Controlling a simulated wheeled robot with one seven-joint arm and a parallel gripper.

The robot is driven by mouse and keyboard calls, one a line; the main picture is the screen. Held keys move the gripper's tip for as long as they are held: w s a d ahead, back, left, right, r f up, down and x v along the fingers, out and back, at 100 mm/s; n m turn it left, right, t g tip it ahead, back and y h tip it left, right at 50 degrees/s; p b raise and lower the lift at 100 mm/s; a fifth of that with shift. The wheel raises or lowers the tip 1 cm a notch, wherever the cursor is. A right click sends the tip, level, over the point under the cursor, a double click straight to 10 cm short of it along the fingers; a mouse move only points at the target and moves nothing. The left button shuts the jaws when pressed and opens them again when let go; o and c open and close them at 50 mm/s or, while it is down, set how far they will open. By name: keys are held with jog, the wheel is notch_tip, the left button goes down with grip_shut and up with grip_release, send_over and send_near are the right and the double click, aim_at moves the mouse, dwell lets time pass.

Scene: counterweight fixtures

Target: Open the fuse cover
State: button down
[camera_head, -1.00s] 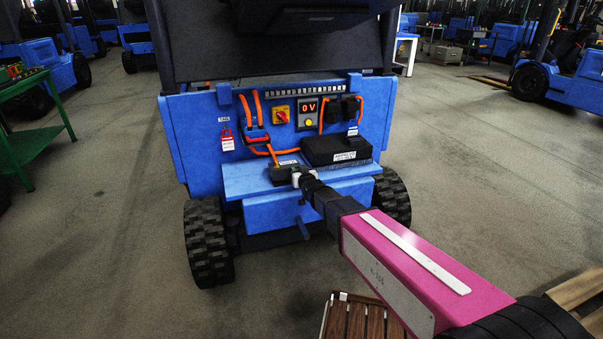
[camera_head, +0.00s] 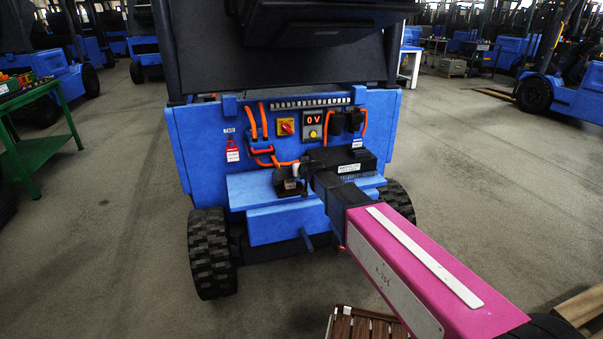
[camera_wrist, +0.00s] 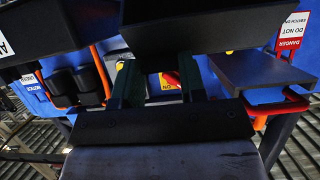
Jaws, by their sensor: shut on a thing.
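The small fuse box (camera_head: 289,187) is black with a pale label and sits on the blue ledge, left of a larger black box (camera_head: 362,160). My gripper (camera_head: 299,170) is at its upper right side, shut on what seems to be the dark fuse cover. In the wrist view, which is upside down, the two dark green fingers of my gripper (camera_wrist: 158,78) reach to a wide black slab (camera_wrist: 200,28), probably the cover. The slab hides the fingertips and the exact grip. How far the cover is tilted is hard to tell.
Orange cables, a red-yellow switch (camera_head: 284,127) and a 0V display (camera_head: 313,119) are on the blue panel behind. A red danger tag (camera_head: 232,150) hangs at left. The large box crowds my gripper's right. A slatted wooden thing (camera_head: 365,325) lies below my arm.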

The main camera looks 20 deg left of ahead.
jog(key=shift+w+a+r+h, duration=0.3)
jog(key=shift+w+r, duration=0.05)
jog(key=shift+w, duration=0.1)
jog(key=w+a+g+h, duration=0.1)
jog(key=w+g, duration=0.1)
jog(key=w+a+r+g+h, duration=0.1)
jog(key=w+a+g, duration=0.1)
jog(key=w+a+g+h, duration=0.1)
jog(key=w+g, duration=0.1)
jog(key=w, duration=0.1)
jog(key=shift+a+r+g+h, duration=0.15)
jog(key=shift+r+g+h, duration=0.15)
jog(key=shift+r+h, duration=0.1)
jog(key=shift+g, duration=0.4)
jog(key=shift+w+a+f, duration=0.3)
jog(key=shift+w+a, duration=0.25)
jog(key=shift+w, duration=0.35)
jog(key=shift+w+a+f, duration=0.25)
jog(key=shift+w+a, duration=0.25)
jog(key=shift+w, duration=0.35)
jog(key=c, duration=0.7)
grip_release()
jog(key=v, duration=1)
jog(key=shift+a+r, duration=0.15)
jog(key=shift+r, duration=0.25)
